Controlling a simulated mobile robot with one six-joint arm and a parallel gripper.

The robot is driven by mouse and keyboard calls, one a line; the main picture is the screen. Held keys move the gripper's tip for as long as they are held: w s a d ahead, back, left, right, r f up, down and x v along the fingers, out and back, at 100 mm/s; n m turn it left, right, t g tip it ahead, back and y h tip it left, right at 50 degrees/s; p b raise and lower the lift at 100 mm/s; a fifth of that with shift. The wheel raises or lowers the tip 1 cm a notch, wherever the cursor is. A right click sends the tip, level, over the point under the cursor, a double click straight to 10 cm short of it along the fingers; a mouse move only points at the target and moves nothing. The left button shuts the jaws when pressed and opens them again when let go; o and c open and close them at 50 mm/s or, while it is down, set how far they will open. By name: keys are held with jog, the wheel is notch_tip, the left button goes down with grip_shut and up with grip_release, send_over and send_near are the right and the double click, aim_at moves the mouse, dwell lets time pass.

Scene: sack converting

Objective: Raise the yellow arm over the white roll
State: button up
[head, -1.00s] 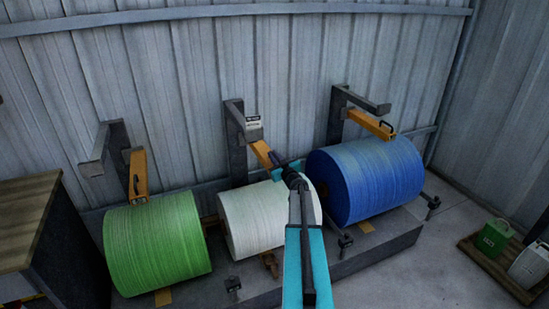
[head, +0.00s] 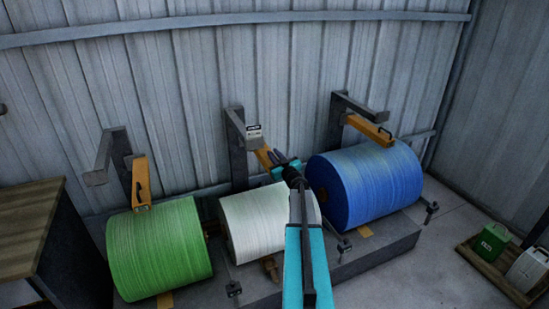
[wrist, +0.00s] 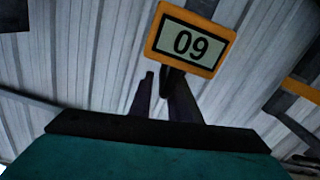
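The white roll (head: 250,222) lies in the middle of the stand, between the green and blue rolls. Its yellow arm (head: 262,157) slopes down from a grey post behind it. In the wrist view the arm's end shows as a yellow-framed plate (wrist: 191,38) reading "09", with a dark handle (wrist: 171,82) below it. My gripper (head: 275,154) is at the arm's lower end, above the back of the white roll. In the wrist view its fingers (wrist: 160,98) stand apart, with the handle close to the right finger. Whether they touch is unclear.
The green roll (head: 160,250) and blue roll (head: 372,185) lie on either side, each with its own yellow arm (head: 141,182) (head: 369,130). A wooden-topped cabinet (head: 28,215) is at left. Canisters (head: 492,240) stand on a pallet at right. Corrugated wall closes the back.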

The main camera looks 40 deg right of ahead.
jog(key=shift+o, duration=0.9)
jog(key=shift+f, duration=0.15)
jog(key=shift+s+a+f, duration=0.1)
jog(key=shift+s+a, duration=0.05)
jog(key=shift+s, duration=0.05)
jog(key=shift+s, duration=0.15)
jog(key=b+v, duration=0.2)
jog(key=v, duration=1.1)
jog(key=shift+s, duration=0.1)
